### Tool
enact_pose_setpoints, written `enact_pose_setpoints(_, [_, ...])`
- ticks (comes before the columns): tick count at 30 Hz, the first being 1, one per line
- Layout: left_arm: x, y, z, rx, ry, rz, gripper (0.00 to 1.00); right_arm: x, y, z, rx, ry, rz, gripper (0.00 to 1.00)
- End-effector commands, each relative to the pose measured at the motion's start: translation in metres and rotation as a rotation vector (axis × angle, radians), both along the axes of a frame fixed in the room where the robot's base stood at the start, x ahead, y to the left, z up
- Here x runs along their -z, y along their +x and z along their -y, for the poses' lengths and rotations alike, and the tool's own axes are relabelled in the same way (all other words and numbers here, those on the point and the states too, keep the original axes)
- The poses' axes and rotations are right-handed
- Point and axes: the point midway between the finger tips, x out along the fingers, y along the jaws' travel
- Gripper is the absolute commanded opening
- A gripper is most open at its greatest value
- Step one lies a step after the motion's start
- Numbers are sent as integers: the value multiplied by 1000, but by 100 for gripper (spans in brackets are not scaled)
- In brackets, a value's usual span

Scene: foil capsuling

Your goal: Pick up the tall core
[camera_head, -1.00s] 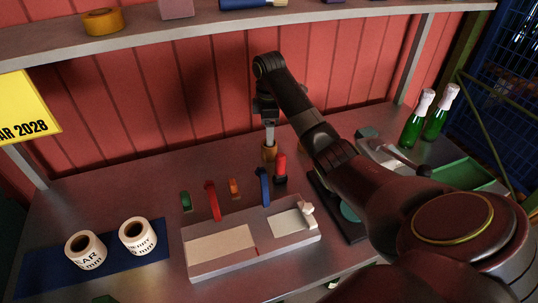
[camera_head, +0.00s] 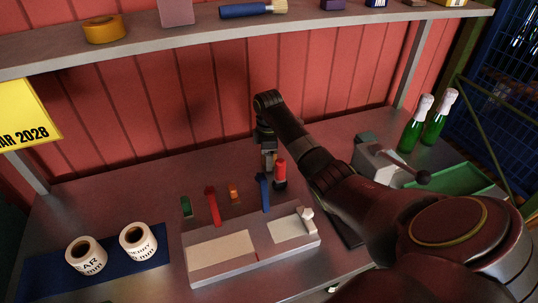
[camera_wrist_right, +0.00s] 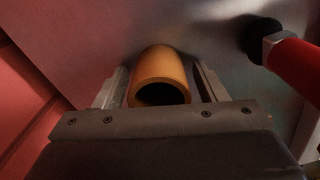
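The tall core, an orange-brown hollow cylinder (camera_wrist_right: 160,68), stands between the two fingers of my right gripper (camera_wrist_right: 158,80) in the right wrist view. Its dark open end faces the camera. The fingers are apart, one on each side, with a narrow gap visible beside the core. In the head view my right gripper (camera_head: 268,155) points down at the back of the bench, and the core there is largely hidden by it. My left gripper is not in view.
A red-handled tool (camera_head: 280,172) stands close to the right gripper; it also shows in the wrist view (camera_wrist_right: 296,62). Blue (camera_head: 264,192), red (camera_head: 213,206), orange (camera_head: 233,191) and green (camera_head: 186,207) pieces stand behind a grey block (camera_head: 255,252). Two label rolls (camera_head: 138,240) sit left.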

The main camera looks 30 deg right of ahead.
Motion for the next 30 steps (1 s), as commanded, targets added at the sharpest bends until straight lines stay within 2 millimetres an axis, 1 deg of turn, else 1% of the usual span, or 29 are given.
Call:
enact_pose_setpoints(1, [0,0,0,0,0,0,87,0,0,0,0,0,0,58])
enact_pose_setpoints(9, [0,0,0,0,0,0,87,0,0,0,0,0,0,23])
enact_pose_setpoints(10, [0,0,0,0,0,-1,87,0,0,0,0,0,0,21])
enact_pose_setpoints(17, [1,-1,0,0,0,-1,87,-2,0,0,0,-1,1,21])
enact_pose_setpoints(20, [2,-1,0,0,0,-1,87,-11,1,1,0,-1,2,21])
enact_pose_setpoints(23, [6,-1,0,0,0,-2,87,-27,1,0,-1,-2,5,21])
enact_pose_setpoints(30, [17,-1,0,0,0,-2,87,-78,1,1,0,-2,5,21])
